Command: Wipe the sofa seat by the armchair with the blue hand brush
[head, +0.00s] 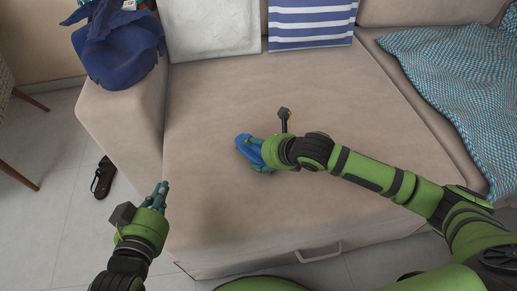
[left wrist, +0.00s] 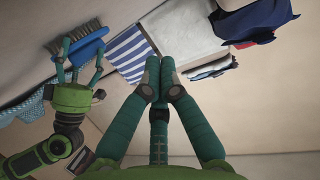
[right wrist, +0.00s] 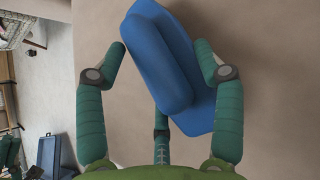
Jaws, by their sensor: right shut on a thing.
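The blue hand brush (head: 246,149) is at the middle of the beige sofa seat (head: 220,95). My right gripper (head: 259,151) is shut on it; in the right wrist view the brush (right wrist: 172,75) lies between the fingers, its blue back toward the camera. The left wrist view shows the brush (left wrist: 90,46) with its bristles toward the seat; I cannot tell whether they touch. My left gripper (head: 161,190) is empty, fingers together, in front of the sofa's left arm. The armchair (head: 5,85) shows only partly at the left edge.
A blue cloth heap (head: 118,45) lies on the sofa's left arm. A white cushion (head: 210,28) and a striped cushion (head: 310,22) stand along the back. A blue patterned blanket (head: 460,85) covers the right side. A dark sandal (head: 103,177) lies on the floor.

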